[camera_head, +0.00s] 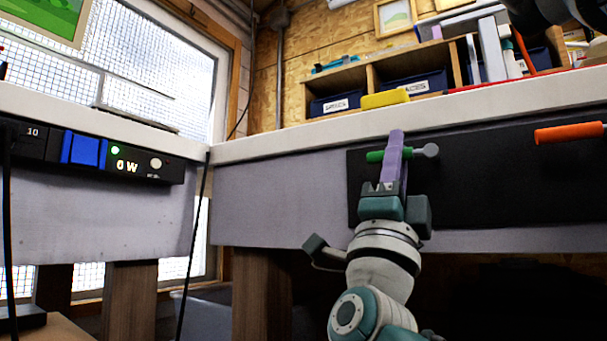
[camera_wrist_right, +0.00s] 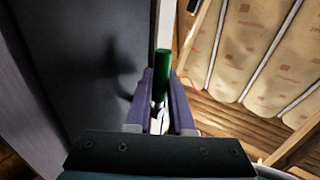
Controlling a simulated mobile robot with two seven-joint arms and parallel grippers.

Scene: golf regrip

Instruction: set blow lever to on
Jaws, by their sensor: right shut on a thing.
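A lever with a green handle (camera_head: 375,156) and a grey round end (camera_head: 431,150) sits on the black panel (camera_head: 480,190) under the bench edge. I take it for the blow lever; no label on it is readable. My right gripper (camera_head: 394,145) reaches up from below, and its purple fingers are shut on the lever, partly hiding its middle. In the right wrist view, the green handle (camera_wrist_right: 162,66) sticks out past the fingertips of the gripper (camera_wrist_right: 160,85). The handle lies about level in the head view. My left gripper is not in view.
An orange handle (camera_head: 569,132) sticks out farther right on the black panel. A control strip (camera_head: 90,150) with a blue block and a green light is at left. A yellow object (camera_head: 385,98) lies on the benchtop (camera_head: 300,135) above. A black cable (camera_head: 195,230) hangs near the corner.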

